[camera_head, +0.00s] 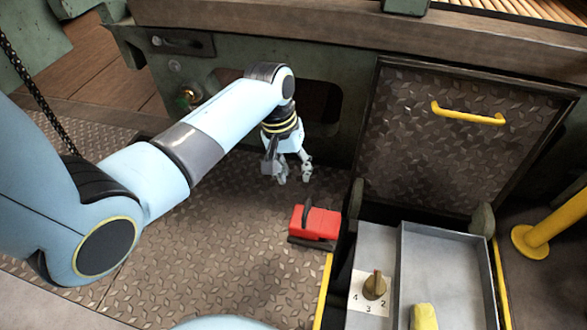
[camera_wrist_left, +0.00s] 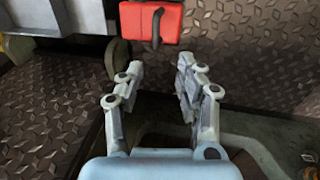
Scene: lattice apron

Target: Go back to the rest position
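My left gripper (camera_head: 294,175) hangs over the diamond-plate floor in the head view, beyond the red block. In the left wrist view (camera_wrist_left: 155,92) its two fingers stand apart with nothing between them. The red block (camera_head: 316,223) has a dark handle or lever on it and sits on the floor beside the open compartment. It also shows at the top of the left wrist view (camera_wrist_left: 168,22), apart from the fingertips. My right gripper is in neither view.
A diamond-plate hatch lid (camera_head: 440,140) with a yellow handle (camera_head: 468,116) stands open. In the compartment are a grey tray (camera_head: 440,262), a knob (camera_head: 375,285) on a numbered plate and a yellow piece (camera_head: 423,317). A yellow post (camera_head: 550,228) stands at right. The floor left of the red block is clear.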

